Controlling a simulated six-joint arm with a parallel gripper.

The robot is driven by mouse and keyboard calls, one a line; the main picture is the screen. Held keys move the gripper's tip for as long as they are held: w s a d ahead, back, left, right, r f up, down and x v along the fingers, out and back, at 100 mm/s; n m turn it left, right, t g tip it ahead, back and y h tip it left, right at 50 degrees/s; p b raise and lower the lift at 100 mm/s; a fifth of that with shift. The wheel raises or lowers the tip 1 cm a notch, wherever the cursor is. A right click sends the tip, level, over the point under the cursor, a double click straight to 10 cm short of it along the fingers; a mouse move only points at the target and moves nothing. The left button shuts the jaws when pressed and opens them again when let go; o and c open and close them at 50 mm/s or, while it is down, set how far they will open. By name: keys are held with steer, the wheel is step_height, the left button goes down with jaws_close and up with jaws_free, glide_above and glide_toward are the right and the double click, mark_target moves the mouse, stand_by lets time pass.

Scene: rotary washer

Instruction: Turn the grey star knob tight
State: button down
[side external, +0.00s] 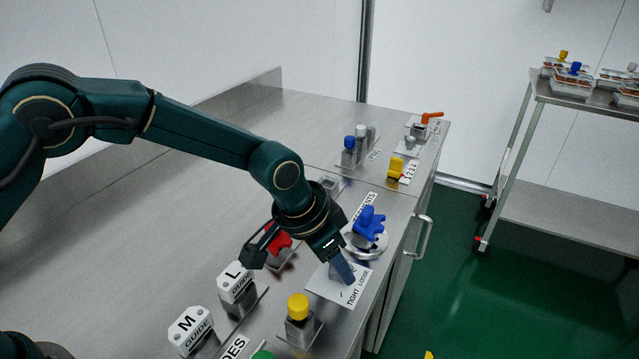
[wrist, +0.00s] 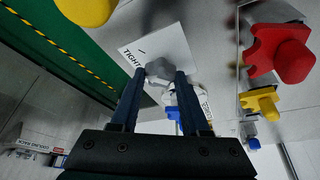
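The grey star knob (wrist: 160,69) sits on a white plate (wrist: 165,48) marked TIGHT and LOOSE. In the side view the same plate (side external: 352,293) lies near the bench's front edge, and my finger mostly hides the knob. My gripper (wrist: 160,76) points down at the knob, its two dark blue fingers spread apart. In the wrist view the knob shows between the fingertips. Whether either finger touches it I cannot tell. In the side view my gripper (side external: 346,274) is low over the plate.
A blue knob (side external: 369,223) on a round base stands just behind the plate. A yellow-capped post (side external: 298,307) stands in front, and a red knob (side external: 278,237) is to the left. The L guide block (side external: 236,282) and M guide block (side external: 191,331) are at front left.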

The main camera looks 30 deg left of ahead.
steer(key=shift+a+m+g+h, duration=0.1)
steer(key=shift+m+g+h, duration=0.25)
steer(key=shift+m, duration=0.85)
steer(key=shift+c, duration=1.9)
jaws_free()
steer(key=shift+v, duration=2.6)
